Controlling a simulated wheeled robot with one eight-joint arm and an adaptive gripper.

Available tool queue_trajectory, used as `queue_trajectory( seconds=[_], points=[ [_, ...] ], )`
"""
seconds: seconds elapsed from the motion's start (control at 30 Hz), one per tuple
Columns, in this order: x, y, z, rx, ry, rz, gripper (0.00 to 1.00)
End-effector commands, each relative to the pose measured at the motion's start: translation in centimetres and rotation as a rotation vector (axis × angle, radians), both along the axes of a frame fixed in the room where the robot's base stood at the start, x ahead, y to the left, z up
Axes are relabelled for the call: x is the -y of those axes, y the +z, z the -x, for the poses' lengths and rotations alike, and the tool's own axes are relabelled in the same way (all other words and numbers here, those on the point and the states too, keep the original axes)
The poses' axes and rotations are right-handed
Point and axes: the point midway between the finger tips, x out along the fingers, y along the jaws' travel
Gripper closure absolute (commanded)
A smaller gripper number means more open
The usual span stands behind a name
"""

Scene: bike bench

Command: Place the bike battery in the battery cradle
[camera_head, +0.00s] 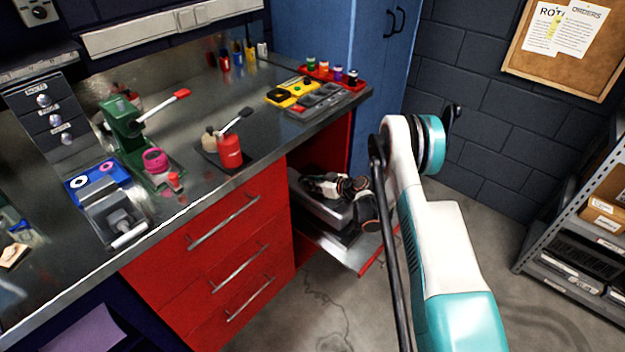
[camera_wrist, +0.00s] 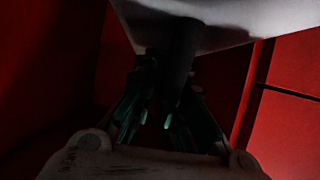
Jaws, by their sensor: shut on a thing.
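My gripper (camera_head: 314,183) reaches into the open compartment under the right end of the bench. In the wrist view, my gripper (camera_wrist: 163,92) has its fingers close around a dark bar-like thing (camera_wrist: 182,50). This thing stands against a pale grey surface (camera_wrist: 225,38). The view is too dark to tell whether the dark thing is the bike battery or part of a larger one. A grey box-like thing (camera_head: 325,211) lies in the compartment, just below my gripper and partly hidden by it. I cannot make out the battery cradle for certain in either view.
Red compartment walls (camera_wrist: 285,125) stand close around my gripper. Red drawers (camera_head: 215,255) are left of the opening. A shelf rack (camera_head: 575,220) stands right; the floor between is clear.

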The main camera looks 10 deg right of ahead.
Motion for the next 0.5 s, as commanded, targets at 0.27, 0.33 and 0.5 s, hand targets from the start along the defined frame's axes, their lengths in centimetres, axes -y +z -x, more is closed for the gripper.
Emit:
queue_trajectory(
  seconds=[0.27,0.33,0.5],
  points=[
    [0.0,-1.0,0.0,0.002,-0.002,-0.003,1.0],
    [0.0,-1.8,0.0,0.002,-0.002,-0.003,1.0],
    [0.0,-3.8,0.0,0.002,-0.002,-0.003,1.0]
  ],
)
